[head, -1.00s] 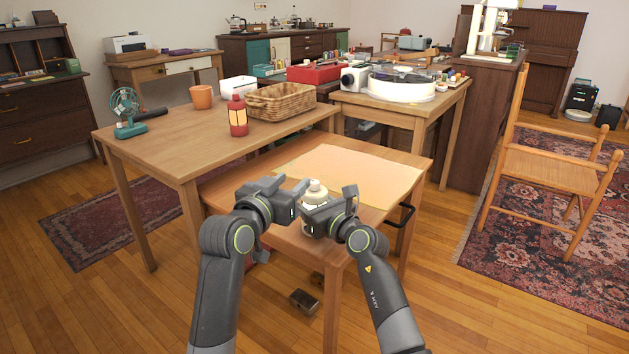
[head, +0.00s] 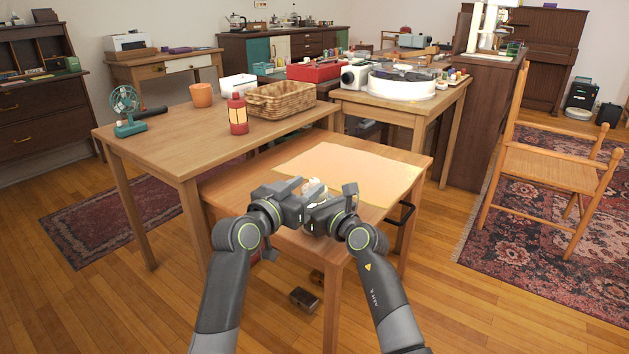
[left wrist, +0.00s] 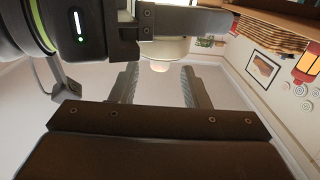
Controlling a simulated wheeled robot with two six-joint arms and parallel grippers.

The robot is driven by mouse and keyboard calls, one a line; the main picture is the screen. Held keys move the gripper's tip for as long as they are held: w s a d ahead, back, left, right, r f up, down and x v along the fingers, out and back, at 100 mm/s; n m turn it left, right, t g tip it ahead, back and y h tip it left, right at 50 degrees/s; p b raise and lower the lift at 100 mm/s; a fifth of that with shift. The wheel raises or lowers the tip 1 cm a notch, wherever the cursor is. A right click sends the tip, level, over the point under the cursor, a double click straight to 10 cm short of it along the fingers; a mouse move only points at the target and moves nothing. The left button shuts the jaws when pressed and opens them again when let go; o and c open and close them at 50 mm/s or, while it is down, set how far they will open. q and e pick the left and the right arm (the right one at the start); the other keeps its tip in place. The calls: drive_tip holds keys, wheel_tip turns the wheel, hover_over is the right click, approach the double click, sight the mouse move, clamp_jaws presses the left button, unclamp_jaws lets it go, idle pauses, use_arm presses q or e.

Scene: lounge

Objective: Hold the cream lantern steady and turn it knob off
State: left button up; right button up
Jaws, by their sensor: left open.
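The cream lantern (head: 315,186) stands near the front of the low wooden table. Only its top shows in the head view; my grippers hide the rest. In the left wrist view, part of its pale body (left wrist: 172,50) shows, with a small warm-toned round part just beyond my fingertips. I cannot tell whether that part is the knob. My left gripper (head: 300,203) is open at the lantern's left side; its two fingers (left wrist: 160,78) are spread with space between them. My right gripper (head: 326,208) is close against the lantern's front right; its jaws are hidden.
An orange-tan mat (head: 350,170) lies on the low table behind the lantern. The higher table (head: 170,145) at the left holds a red lantern (head: 237,115), a wicker basket (head: 280,100), an orange pot (head: 201,95) and a teal fan (head: 127,112). A wooden chair (head: 548,165) stands at right.

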sight(312, 183)
use_arm(q)
drive_tip(key=shift+x, duration=1.95)
drive_tip(key=shift+c, duration=0.3)
clamp_jaws()
drive_tip(key=shift+n+t+y, duration=0.3)
drive_tip(key=shift+n+y, duration=0.1)
drive_tip(key=shift+y, duration=0.1)
drive_tip(key=shift+n+t+y, duration=0.4)
drive_tip(key=shift+n+y, duration=0.2)
drive_tip(key=shift+y, duration=0.2)
drive_tip(key=shift+n+t+y, duration=0.3)
drive_tip(key=shift+n+y, duration=0.2)
drive_tip(key=shift+y, duration=0.3)
drive_tip(key=shift+o, duration=0.3)
unclamp_jaws()
